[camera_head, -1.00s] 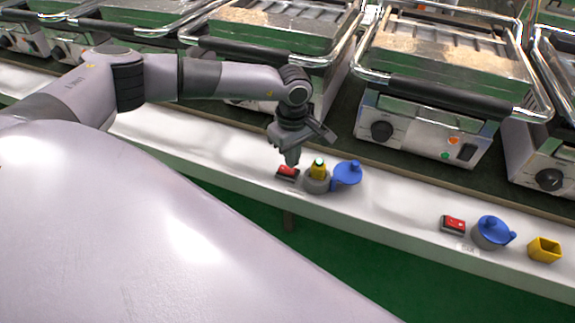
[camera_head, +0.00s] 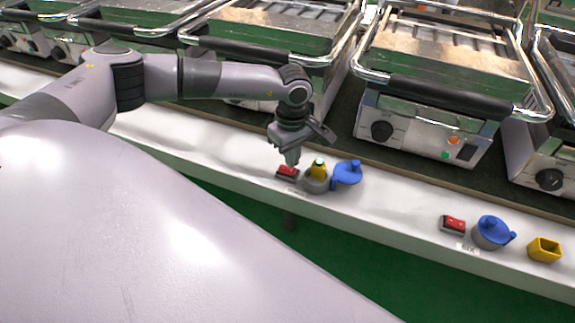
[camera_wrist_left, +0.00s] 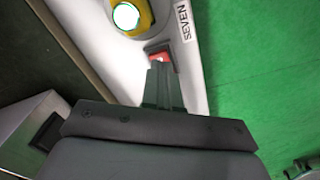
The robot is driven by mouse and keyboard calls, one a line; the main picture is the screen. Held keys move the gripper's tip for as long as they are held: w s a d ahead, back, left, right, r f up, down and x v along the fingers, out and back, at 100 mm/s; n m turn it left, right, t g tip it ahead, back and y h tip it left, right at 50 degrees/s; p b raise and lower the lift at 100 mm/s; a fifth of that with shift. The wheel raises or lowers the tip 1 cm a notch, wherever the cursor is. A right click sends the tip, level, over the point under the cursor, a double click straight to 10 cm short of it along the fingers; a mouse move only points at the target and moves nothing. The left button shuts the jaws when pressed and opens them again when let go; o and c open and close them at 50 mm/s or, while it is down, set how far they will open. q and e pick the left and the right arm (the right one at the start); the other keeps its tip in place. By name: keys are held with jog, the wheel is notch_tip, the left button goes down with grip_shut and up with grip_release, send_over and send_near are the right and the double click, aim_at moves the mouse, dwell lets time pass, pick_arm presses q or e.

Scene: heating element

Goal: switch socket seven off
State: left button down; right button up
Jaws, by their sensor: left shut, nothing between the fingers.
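Socket seven is a grey round socket (camera_head: 316,184) on the white ledge, with its blue lid (camera_head: 347,174) swung open to the right. A yellow plug (camera_head: 319,169) stands in it; its top glows pale green in the left wrist view (camera_wrist_left: 127,16). The label SEVEN (camera_wrist_left: 184,20) lies beside the red rocker switch (camera_wrist_left: 160,57). That switch (camera_head: 287,173) is just left of the socket in the head view. My left gripper (camera_head: 292,163) is shut and empty, pointing down, its fingertips at the switch and partly covering it. I cannot tell whether they touch. My right gripper is out of view.
To the right on the ledge are another red switch (camera_head: 453,224), a grey socket with a closed blue lid (camera_head: 492,233) and a yellow holder (camera_head: 544,250). Metal contact grills (camera_head: 430,125) line the back. Green floor (camera_head: 340,240) lies below the ledge's front edge.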

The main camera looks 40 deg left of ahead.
aim_at(291, 171)
pick_arm(q)
jog(key=shift+f+b, duration=0.85)
jog(key=shift+f, duration=0.3)
dwell(0.4)
jog(key=shift+r+p, duration=2.75)
jog(key=shift+r, duration=0.8)
jog(key=shift+f, duration=0.1)
